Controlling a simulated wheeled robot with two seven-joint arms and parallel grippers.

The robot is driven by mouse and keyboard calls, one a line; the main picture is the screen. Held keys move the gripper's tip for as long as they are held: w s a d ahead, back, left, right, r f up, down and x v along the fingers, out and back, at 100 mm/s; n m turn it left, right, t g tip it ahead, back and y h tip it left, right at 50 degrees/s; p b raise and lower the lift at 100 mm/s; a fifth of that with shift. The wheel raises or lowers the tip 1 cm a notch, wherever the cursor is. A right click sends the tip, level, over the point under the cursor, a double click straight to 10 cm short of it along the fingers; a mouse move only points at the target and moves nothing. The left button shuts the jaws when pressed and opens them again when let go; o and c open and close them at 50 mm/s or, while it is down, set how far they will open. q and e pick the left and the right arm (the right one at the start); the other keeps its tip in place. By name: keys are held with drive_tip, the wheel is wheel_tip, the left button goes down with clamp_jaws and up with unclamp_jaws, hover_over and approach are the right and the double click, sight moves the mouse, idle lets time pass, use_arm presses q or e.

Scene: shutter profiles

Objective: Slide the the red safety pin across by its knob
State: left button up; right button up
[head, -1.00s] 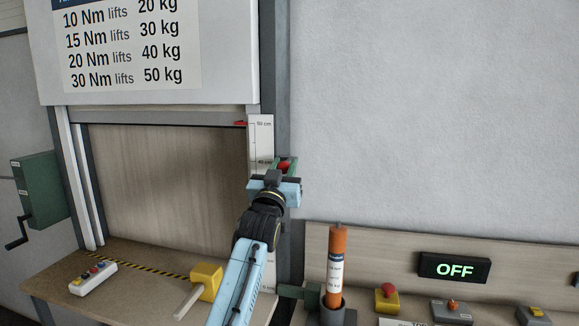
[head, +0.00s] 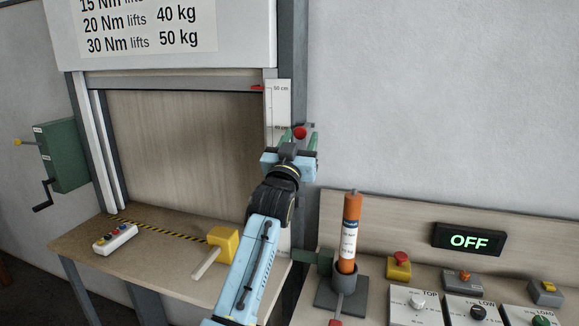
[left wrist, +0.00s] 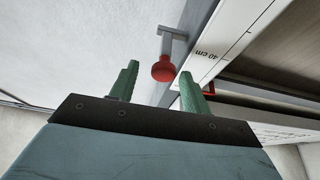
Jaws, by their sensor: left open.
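The safety pin's round red knob (head: 300,132) shows at the right post of the shutter frame, just beyond my left gripper (head: 299,139). In the left wrist view the red knob (left wrist: 163,69) sits on a grey pin (left wrist: 172,38) that joins a metal post. My left gripper (left wrist: 158,76) is open, with its two green fingers apart. The knob appears in the gap between the fingertips, nearer the right one; I cannot tell how deep it lies between them. No finger clearly touches it. My right gripper is not in view.
A centimetre scale (head: 279,100) with a red pointer (head: 257,88) is beside the post. A yellow-headed mallet (head: 222,242) and a button box (head: 115,238) lie on the bench. An orange cylinder (head: 351,225) stands at the right, before an OFF display (head: 468,240). The wall beyond is clear.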

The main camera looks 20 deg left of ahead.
use_arm(q)
drive_tip(key=b+v, duration=0.1)
drive_tip(key=v, duration=0.9)
drive_tip(key=shift+s+f, duration=0.15)
drive_tip(key=shift+s, duration=0.25)
